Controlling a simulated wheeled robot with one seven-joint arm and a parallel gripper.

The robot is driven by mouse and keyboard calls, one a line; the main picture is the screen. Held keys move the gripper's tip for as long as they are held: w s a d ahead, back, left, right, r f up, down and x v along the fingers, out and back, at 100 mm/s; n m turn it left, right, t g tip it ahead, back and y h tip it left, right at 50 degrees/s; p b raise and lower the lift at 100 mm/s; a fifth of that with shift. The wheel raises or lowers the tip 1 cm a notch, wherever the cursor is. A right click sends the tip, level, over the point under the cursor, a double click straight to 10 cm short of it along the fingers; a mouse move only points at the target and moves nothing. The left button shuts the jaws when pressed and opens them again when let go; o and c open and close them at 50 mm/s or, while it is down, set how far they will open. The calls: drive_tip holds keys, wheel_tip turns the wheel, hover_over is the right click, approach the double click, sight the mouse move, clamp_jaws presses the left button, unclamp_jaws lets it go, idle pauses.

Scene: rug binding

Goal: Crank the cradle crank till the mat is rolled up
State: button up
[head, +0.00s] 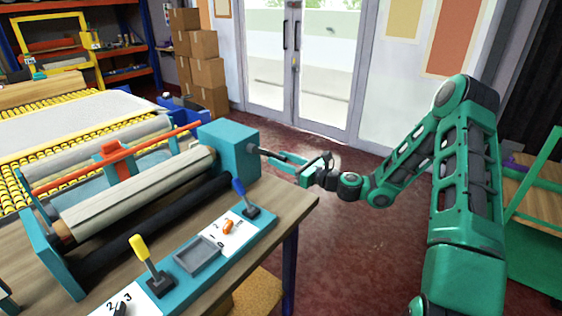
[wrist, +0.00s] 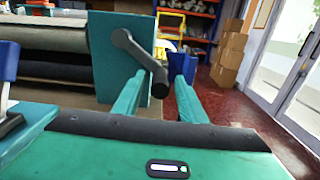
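The cradle (head: 228,148) is a teal frame on a wooden bench, with a beige roll of mat (head: 140,192) lying along it. I cannot tell how much of the mat is wound. The crank (wrist: 128,42) is a dark grey arm on the teal end box, and its handle (wrist: 159,83) points toward my wrist camera. My gripper (wrist: 163,80) has its teal fingers apart, one on each side of the handle, with visible gaps. In the head view my gripper (head: 308,165) is off the bench's right end, level with the crank, whose handle is partly hidden there.
A control panel (head: 218,262) with a yellow lever (head: 139,247) and a blue lever (head: 240,190) runs along the bench front. A pale sheet (head: 75,125) lies on a yellow roller bed behind. Boxes (head: 207,72) stand at the back.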

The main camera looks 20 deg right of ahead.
drive_tip(key=shift+w, duration=0.15)
drive_tip(key=shift+c, duration=0.4)
clamp_jaws()
drive_tip(key=shift+a+f, duration=0.1)
drive_tip(key=shift+f, duration=0.1)
